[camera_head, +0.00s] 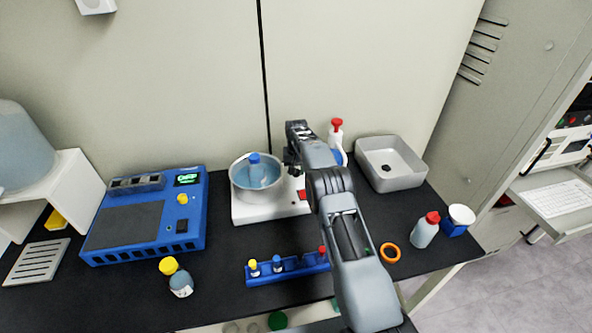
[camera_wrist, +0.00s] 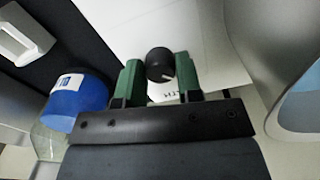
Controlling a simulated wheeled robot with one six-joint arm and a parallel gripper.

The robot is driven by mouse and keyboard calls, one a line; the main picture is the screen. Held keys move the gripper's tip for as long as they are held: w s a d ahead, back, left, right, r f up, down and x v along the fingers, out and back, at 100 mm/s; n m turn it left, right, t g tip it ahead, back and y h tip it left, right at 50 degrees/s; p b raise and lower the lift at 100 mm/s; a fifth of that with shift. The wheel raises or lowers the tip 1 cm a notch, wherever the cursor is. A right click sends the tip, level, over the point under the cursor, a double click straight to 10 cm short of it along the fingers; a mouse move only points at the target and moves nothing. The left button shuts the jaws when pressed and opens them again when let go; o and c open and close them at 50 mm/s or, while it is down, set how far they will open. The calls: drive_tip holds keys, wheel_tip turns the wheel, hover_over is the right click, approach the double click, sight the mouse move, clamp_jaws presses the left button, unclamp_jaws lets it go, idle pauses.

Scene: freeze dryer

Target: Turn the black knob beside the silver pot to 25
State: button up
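The silver pot (camera_head: 240,190) stands on a white base unit (camera_head: 247,213) at the centre of the bench, with a blue-capped bottle (camera_head: 254,164) in its liquid. The black knob (camera_wrist: 159,60) shows in the wrist view, on a white panel, with a small pale mark near its lower edge. My gripper (camera_wrist: 160,76) has its green fingers apart, one on each side of the knob. A gap shows left of the knob; whether the right finger touches it I cannot tell. In the head view my gripper (camera_head: 291,160) is right of the pot and the knob is hidden.
A red switch (camera_head: 303,195) is on the base unit. A red-topped white bottle (camera_head: 335,132) and grey sink (camera_head: 388,163) are behind and right of my arm. A blue tube rack (camera_head: 288,270) is in front. A blue device (camera_head: 150,215) stands at left.

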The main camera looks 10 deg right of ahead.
drive_tip(key=c, duration=0.4)
drive_tip(key=shift+n, duration=1.6)
drive_tip(key=shift+c, duration=0.2)
drive_tip(key=o, duration=0.9)
drive_tip(key=shift+o, duration=0.2)
drive_tip(key=shift+r, duration=0.1)
wheel_tip(320, 180, up, 14)
drive_tip(key=p, duration=0.2)
drive_tip(key=shift+p, duration=0.3)
drive_tip(key=shift+f, duration=0.2)
